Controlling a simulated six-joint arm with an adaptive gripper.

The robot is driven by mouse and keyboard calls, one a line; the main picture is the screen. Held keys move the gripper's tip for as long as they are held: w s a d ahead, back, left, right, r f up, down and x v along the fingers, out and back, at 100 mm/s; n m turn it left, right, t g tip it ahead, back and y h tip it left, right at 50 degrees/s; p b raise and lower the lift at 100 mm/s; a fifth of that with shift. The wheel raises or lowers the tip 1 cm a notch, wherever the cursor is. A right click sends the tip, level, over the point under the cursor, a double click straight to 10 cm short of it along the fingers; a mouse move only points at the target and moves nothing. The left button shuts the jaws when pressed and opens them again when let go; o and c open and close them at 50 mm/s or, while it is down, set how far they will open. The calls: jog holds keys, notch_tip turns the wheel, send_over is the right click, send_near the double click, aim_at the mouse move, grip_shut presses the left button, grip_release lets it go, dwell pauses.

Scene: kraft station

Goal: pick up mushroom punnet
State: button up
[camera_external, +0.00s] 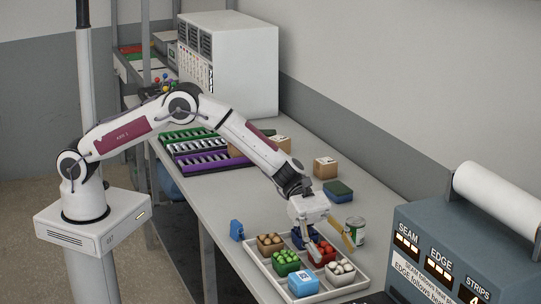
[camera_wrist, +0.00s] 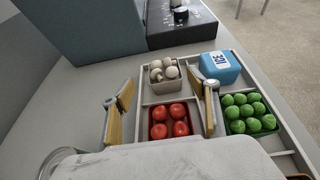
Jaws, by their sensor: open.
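The mushroom punnet (camera_external: 341,273) is a small pale box of white and cream mushrooms in the front right of a divided tray (camera_external: 362,286). In the wrist view, the mushroom punnet (camera_wrist: 163,76) shows at the upper middle, in the compartment beyond a punnet of red tomatoes (camera_wrist: 170,120). My gripper (camera_external: 325,240) is above the tray over the tomato side. In the wrist view, my gripper (camera_wrist: 161,80) is open and empty, its wood-coloured fingers spread left and right of the line to the mushrooms. I cannot tell the height of the fingertips over the punnet.
A blue ice box (camera_wrist: 220,67) and a green punnet (camera_wrist: 248,113) sit in neighbouring compartments. A brown punnet (camera_external: 270,243) is at the tray's far left. A large blue-grey machine (camera_external: 440,250) stands right of the tray.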

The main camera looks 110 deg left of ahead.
aim_at(340, 265)
jog(key=shift+d, duration=0.1)
jog(key=x, duration=0.3)
jog(key=shift+s+d, duration=0.15)
jog(key=shift+d, duration=0.2)
jog(key=shift+x, duration=1)
jog(key=shift+c, duration=0.4)
jog(key=c, duration=1.1)
